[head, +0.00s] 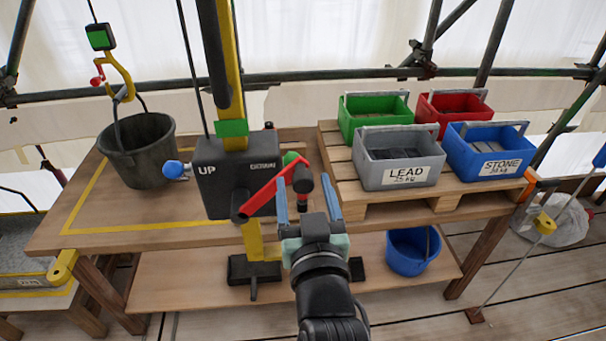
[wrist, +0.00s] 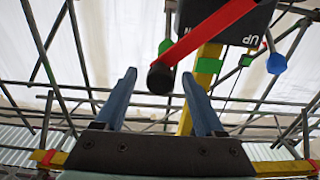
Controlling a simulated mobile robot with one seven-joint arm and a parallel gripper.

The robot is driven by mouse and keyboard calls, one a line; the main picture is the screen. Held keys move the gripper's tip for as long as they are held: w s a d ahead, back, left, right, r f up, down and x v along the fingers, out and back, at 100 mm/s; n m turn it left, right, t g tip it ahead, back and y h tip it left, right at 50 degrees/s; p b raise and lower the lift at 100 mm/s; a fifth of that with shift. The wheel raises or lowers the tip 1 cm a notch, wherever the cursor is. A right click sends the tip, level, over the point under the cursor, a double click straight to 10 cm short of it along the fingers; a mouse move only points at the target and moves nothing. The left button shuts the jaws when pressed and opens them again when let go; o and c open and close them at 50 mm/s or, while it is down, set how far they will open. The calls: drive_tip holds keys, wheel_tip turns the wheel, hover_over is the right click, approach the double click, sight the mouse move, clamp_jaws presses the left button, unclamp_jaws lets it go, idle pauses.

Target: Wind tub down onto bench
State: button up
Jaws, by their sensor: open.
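The dark grey tub (head: 137,155) is at the left over the bench (head: 215,212), its handle on the yellow hook (head: 120,75). I cannot tell whether its base touches the bench top. The black winch box (head: 228,182), marked UP, stands on a yellow post. Its red crank (head: 272,188) slants up to the right and ends in a black knob (head: 303,181). My gripper (head: 304,184) is open, its blue fingers pointing at the knob. In the wrist view the knob (wrist: 160,78) appears between the fingertips (wrist: 159,76), with gaps on both sides.
A pallet (head: 350,185) at the right holds grey LEAD (head: 400,160), blue STONE (head: 487,150), green and red crates. A blue bucket (head: 408,255) is on the lower shelf. A blue-tipped lever (head: 175,170) sticks out left of the winch. Scaffold poles run behind.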

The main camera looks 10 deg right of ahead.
drive_tip(key=shift+w, duration=0.8)
clamp_jaws()
idle(1.0)
